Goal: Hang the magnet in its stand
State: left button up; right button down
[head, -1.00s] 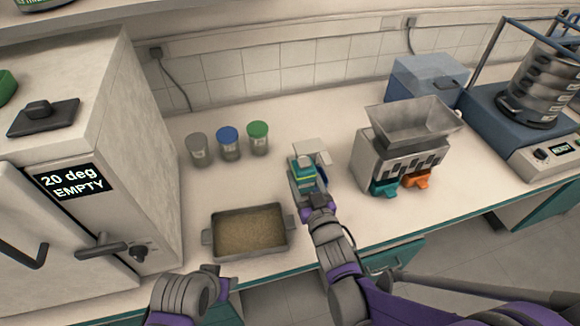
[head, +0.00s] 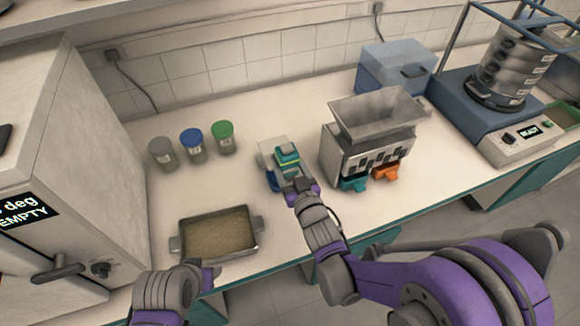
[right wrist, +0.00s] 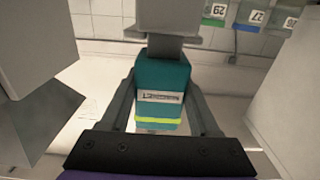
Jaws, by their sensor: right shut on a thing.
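The magnet is a teal block with a yellow-green stripe (head: 288,158) and a white label. It also shows in the right wrist view (right wrist: 162,82). My right gripper (head: 290,172) is shut on it, with a finger on each side in the wrist view (right wrist: 163,105). The pale stand (head: 266,150) is right behind and left of the magnet on the bench. In the wrist view a grey block (right wrist: 168,14) and dark neck stand at the magnet's far end; whether they are seated together I cannot tell. My left gripper (head: 210,274) is low, near the tray; its jaws are unclear.
A metal tray of sandy grains (head: 258,246) lies left of the magnet, with three lidded jars (head: 192,142) behind. A splitter with a hopper (head: 372,112) stands close on the right. A sieve shaker (head: 505,120) is farther right; an oven (head: 60,150) is at left.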

pick_arm(q)
jog(key=shift+w+r+p, duration=0.1)
jog(key=shift+r+p, duration=0.4)
jog(key=shift+r, duration=0.1)
pick_arm(e)
jog(key=shift+x, duration=2.9)
pick_arm(q)
jog(key=shift+f, duration=0.15)
jog(key=shift+f+b, duration=0.25)
jog(key=shift+b, duration=0.15)
pick_arm(e)
jog(key=shift+f, duration=0.25)
jog(key=shift+c, duration=0.2)
grip_release()
pick_arm(q)
jog(key=shift+f+b, duration=0.55)
jog(key=shift+f, duration=0.05)
pick_arm(e)
jog(key=v, duration=1.1)
jog(key=shift+r, duration=0.1)
